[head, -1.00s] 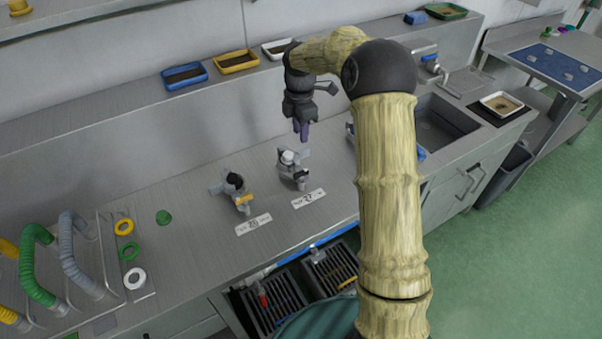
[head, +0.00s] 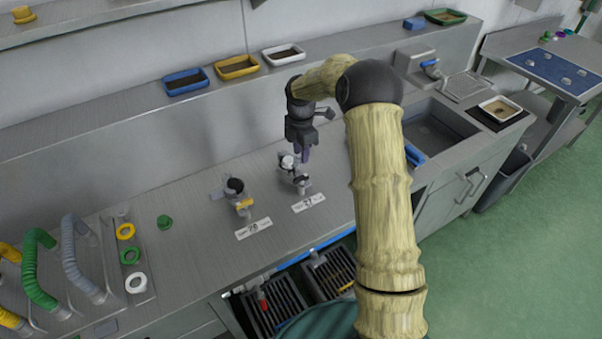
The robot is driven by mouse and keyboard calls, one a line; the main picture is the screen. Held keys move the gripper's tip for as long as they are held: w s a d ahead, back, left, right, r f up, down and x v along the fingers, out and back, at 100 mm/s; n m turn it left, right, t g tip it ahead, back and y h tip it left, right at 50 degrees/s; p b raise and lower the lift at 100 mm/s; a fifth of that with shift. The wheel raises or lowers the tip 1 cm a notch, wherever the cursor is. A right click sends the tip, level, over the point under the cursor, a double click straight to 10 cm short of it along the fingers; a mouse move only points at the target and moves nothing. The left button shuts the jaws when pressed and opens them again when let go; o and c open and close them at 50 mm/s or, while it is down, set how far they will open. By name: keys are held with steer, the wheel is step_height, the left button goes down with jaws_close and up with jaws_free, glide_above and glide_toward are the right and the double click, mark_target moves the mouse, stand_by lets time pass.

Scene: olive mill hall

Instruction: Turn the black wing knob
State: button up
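Two small grey valve fittings stand on the steel counter. The left fitting (head: 240,203) has a round black top (head: 234,185) and a yellow part low on its front. The right fitting (head: 286,174) has a white top (head: 287,162) and a dark part (head: 301,181) on its right front, perhaps the black wing knob; its shape is too small to tell. My gripper (head: 303,157) points down with purple fingertips just above and behind the right fitting's right side. Contact and the finger gap cannot be made out.
Number labels (head: 254,229) lie before the fittings. Green and grey hoses (head: 77,258) and coloured rings (head: 131,256) are at the left. Blue, yellow and white trays (head: 237,68) line the back ledge. A sink (head: 438,128) is at the right. Counter left of the fittings is mostly clear.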

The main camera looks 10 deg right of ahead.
mark_target(301, 176)
step_height(301, 176, down, 11)
steer(key=shift+r+p, duration=0.15)
steer(key=shift+p, duration=1.05)
jaws_close()
